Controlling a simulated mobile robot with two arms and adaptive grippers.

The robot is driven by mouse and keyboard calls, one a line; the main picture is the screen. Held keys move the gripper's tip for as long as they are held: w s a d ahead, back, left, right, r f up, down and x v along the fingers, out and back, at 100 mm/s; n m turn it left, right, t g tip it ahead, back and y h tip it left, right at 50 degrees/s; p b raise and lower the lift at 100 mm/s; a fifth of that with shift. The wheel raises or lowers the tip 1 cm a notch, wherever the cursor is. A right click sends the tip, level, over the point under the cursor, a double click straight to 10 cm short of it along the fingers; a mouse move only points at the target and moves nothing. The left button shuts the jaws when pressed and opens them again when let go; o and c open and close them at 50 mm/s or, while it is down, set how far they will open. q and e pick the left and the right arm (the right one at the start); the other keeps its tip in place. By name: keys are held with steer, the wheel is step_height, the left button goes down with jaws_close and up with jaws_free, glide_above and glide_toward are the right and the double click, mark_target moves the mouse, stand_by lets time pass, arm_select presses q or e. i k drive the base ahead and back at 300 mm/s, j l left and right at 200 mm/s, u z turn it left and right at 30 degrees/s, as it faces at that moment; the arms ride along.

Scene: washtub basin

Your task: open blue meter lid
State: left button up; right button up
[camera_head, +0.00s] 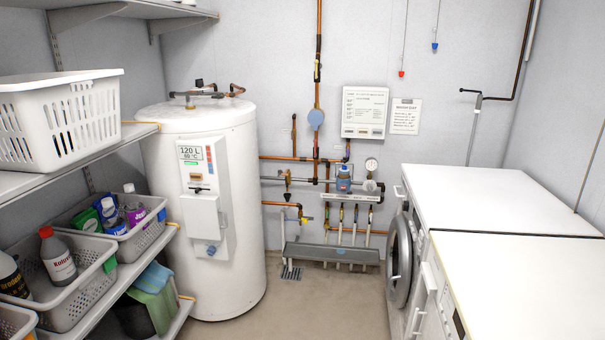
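A round blue disc (315,120), which looks like a meter lid, sits on the vertical copper pipe on the back wall. It seems to lie flat over whatever is behind it, and no gap shows at this size. A second blue item (343,181), with an upright body and a blue top, stands lower on the pipework beside a round dial gauge (371,164); I cannot tell whether it is a meter or a bottle. Neither of my grippers shows in the head view.
A white water heater (205,270) stands left of the pipes. Shelves at the left hold a white basket (62,122) and bins of bottles. White washing machines (500,200) line the right.

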mark_target(315, 118)
steer(key=i+u, duration=0.1)
steer(key=i, duration=2)
